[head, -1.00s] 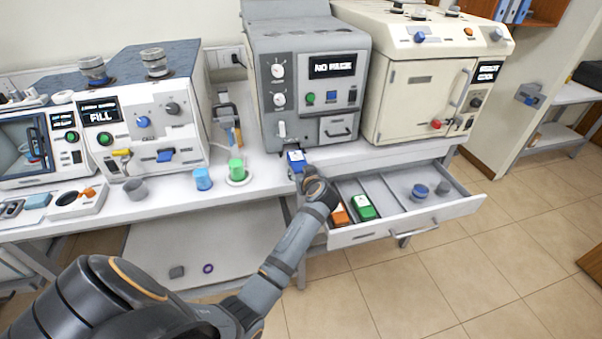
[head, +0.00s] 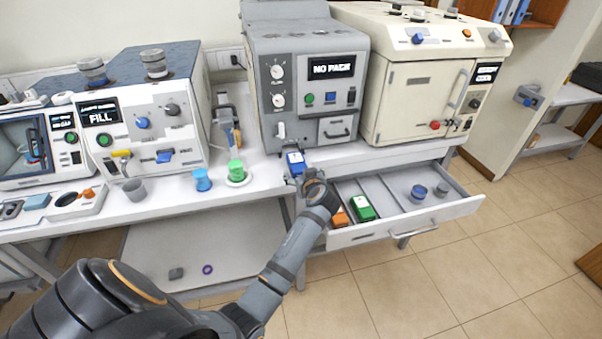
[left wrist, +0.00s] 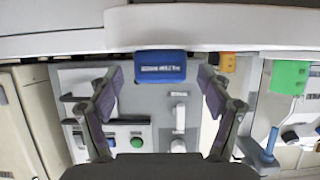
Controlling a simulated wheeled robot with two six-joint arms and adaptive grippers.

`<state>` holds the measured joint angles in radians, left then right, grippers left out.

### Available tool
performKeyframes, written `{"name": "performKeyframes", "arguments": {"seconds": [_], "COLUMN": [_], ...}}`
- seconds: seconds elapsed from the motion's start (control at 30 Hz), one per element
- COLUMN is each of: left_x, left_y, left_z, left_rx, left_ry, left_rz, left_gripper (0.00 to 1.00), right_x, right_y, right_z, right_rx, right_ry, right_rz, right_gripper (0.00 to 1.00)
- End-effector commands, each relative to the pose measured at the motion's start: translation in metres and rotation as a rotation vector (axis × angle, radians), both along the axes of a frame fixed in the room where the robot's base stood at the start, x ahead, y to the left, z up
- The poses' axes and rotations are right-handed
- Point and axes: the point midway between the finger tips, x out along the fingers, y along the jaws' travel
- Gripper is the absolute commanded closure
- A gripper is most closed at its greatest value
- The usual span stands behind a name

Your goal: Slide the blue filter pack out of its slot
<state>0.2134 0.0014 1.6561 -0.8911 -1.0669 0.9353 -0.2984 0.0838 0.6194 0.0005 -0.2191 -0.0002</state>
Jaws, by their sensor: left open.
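The blue filter pack (head: 296,162) with a white label lies at the bench's front edge, below the grey machine (head: 310,75) whose display reads NO PACK. It is outside the machine's front face. In the left wrist view the blue pack (left wrist: 160,66) shows centred between my two spread fingers, with a gap on each side. My left gripper (head: 301,178) is open and empty, just in front of the pack. It also shows open in the left wrist view (left wrist: 160,85). My right gripper is not in view.
An open drawer (head: 455,209) below holds an orange pack (head: 340,217), a green pack (head: 362,208) and small round parts. A cream oven (head: 420,95) stands to the right.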

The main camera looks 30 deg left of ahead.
Motion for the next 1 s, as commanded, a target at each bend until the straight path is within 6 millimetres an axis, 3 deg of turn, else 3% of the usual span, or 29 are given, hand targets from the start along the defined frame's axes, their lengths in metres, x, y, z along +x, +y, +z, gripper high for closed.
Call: {"name": "performKeyframes", "arguments": {"seconds": [0.2,0.4,1.0], "left_x": [-0.025,-0.039,-0.043], "left_y": [-0.028,-0.043,-0.044], "left_z": [0.014,0.024,0.023], "left_rx": [-0.006,-0.003,-0.002], "left_ry": [-0.002,-0.002,0.006], "left_rz": [0.0,0.001,0.0], "left_gripper": [0.21,0.21,0.21], "right_x": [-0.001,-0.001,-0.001], "right_y": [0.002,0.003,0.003], "right_z": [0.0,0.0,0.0], "right_rx": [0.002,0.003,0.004], "right_ry": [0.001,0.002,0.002], "right_rz": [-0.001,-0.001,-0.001], "right_gripper": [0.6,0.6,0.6]}}
